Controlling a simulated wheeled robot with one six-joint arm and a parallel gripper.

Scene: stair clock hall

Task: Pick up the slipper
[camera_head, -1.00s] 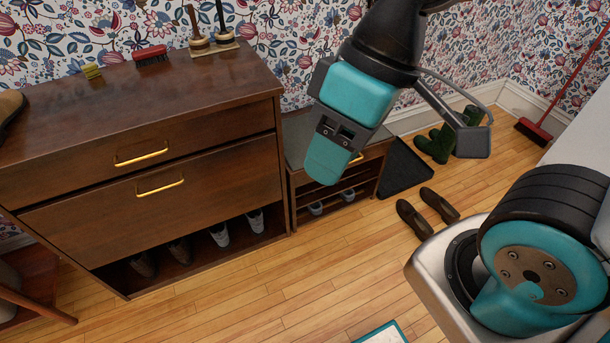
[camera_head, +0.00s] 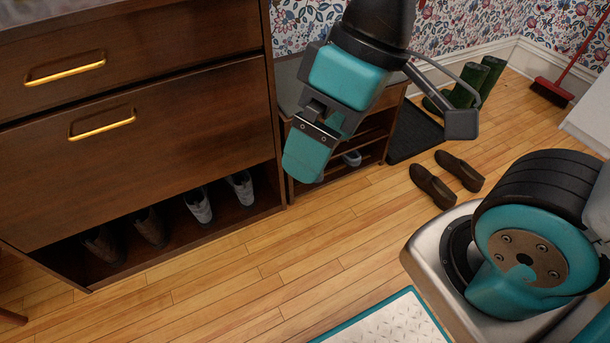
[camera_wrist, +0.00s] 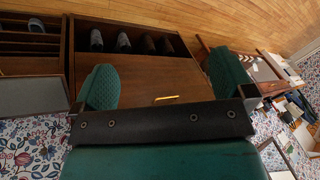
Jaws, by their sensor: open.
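My gripper (camera_head: 312,150) hangs open and empty in front of the small rack, well above the floor. In the wrist view, its two teal fingers stand wide apart with nothing between them (camera_wrist: 165,82). No footwear here is surely the slipper. A brown slip-on shoe (camera_head: 432,187) and its mate (camera_head: 460,171) lie on the wooden floor to the right of my gripper. A greyish shoe (camera_head: 352,158) sits in the small rack, partly hidden. Grey shoes (camera_head: 198,206) and darker brown shoes (camera_head: 150,228) stand in the open bottom of the big cabinet.
The big dark wood cabinet (camera_head: 170,140) fills the left. The small rack (camera_head: 365,150) stands beside it. A black tray (camera_head: 415,130), green boots (camera_head: 490,75) and a red broom (camera_head: 553,92) are at the back right. Floor between cabinet and loafers is clear.

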